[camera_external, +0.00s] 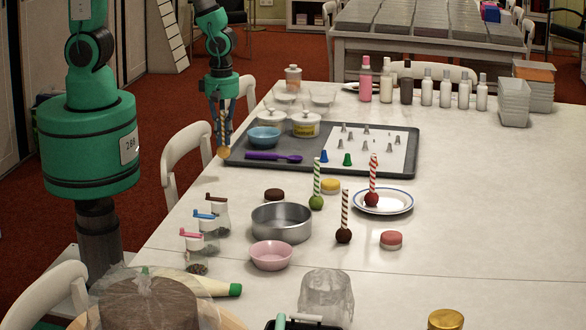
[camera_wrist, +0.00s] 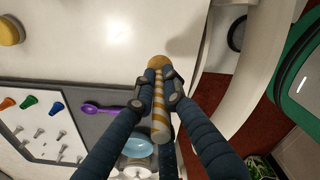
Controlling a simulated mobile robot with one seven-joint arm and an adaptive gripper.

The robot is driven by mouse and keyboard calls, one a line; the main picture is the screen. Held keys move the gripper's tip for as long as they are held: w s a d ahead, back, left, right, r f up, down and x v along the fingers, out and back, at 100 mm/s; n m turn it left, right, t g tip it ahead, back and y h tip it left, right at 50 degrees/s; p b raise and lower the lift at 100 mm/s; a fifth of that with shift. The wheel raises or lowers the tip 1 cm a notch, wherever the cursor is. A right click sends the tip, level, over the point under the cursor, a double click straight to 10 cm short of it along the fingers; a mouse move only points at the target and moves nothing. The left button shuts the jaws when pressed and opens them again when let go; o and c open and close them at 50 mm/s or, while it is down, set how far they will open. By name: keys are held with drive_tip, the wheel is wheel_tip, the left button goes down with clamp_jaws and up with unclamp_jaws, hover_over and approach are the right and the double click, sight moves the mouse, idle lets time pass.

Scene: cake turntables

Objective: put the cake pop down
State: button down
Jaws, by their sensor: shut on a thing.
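My gripper (camera_external: 222,127) is shut on the stick of an orange-gold cake pop (camera_external: 223,153). The stick is striped and the ball hangs at its lower end. They are at the table's left edge, beside the dark tray's left side. In the wrist view, the fingers (camera_wrist: 156,97) close around the striped stick, and the ball (camera_wrist: 159,62) shows past the fingertips near the table edge. Other cake pops stand ball-down: a green one (camera_external: 317,203) and a brown one (camera_external: 344,236) on the table, and a red one (camera_external: 372,200) on a white plate (camera_external: 400,207).
The dark tray (camera_external: 400,167) holds a blue bowl (camera_external: 264,137), lidded jars, a purple spoon (camera_external: 273,157) and piping tips. A metal pan (camera_external: 282,223) and pink bowl (camera_external: 271,255) stand nearer.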

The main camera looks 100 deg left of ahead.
drive_tip(key=w+d+r+p, duration=0.2)
drive_tip(key=w+d+r, duration=0.1)
drive_tip(key=w, duration=1.3)
drive_tip(key=w+d+r+m+p, duration=0.1)
drive_tip(key=w+d+r, duration=0.3)
drive_tip(key=w, duration=1.2)
drive_tip(key=w+d+r+m+p, duration=0.1)
drive_tip(key=w+d+r+p, duration=0.2)
drive_tip(key=w+r, duration=0.4)
drive_tip(key=w, duration=0.9)
drive_tip(key=shift+w+d+r+p, duration=0.15)
drive_tip(key=shift+w+r+p, duration=0.05)
drive_tip(key=shift+w+p, duration=0.1)
drive_tip(key=shift+s+f, duration=0.1)
drive_tip(key=shift+f, duration=0.05)
wheel_tip(320, 180, down, 14)
drive_tip(key=shift+b, duration=0.35)
drive_tip(key=shift+f, duration=1.85)
drive_tip(key=shift+f+b, duration=0.45)
drive_tip(key=shift+f, duration=0.2)
